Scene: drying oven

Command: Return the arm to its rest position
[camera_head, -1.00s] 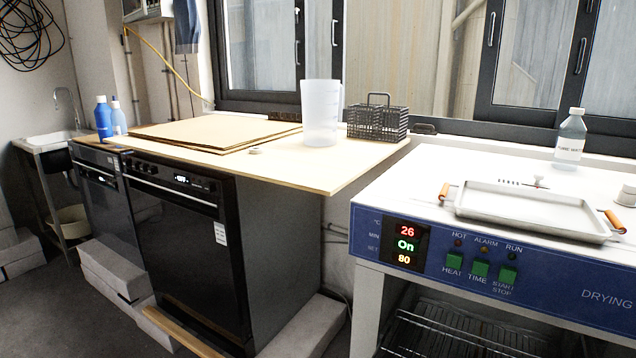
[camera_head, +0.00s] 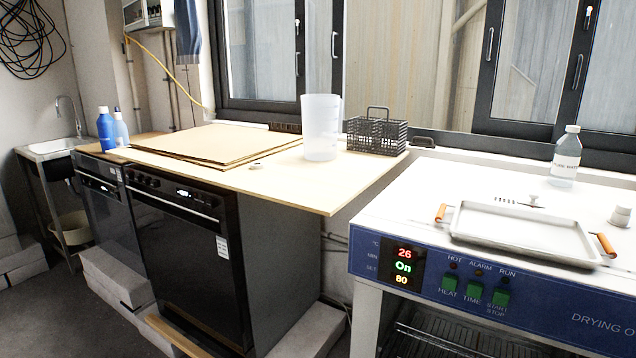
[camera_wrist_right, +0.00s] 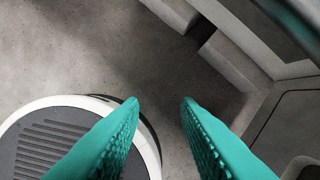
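My right gripper (camera_wrist_right: 160,105) shows in the right wrist view as two teal fingers with a clear gap between them. It is open and empty, pointing down over the grey floor, with part of my round base at the lower left. Neither arm shows in the head view, so my left gripper is out of sight. The drying oven (camera_head: 540,310) stands at the right of the head view. Its display (camera_head: 403,265) reads 26, On and 80. A metal tray (camera_head: 525,232) with orange handles lies on its top.
A wooden counter (camera_head: 330,190) carries a clear beaker (camera_head: 321,128), a dark wire basket (camera_head: 376,134) and brown boards (camera_head: 200,142). A labelled bottle (camera_head: 566,158) stands behind the tray. Pale blocks (camera_wrist_right: 225,65) lie on the floor near my right gripper; open floor lies beneath it.

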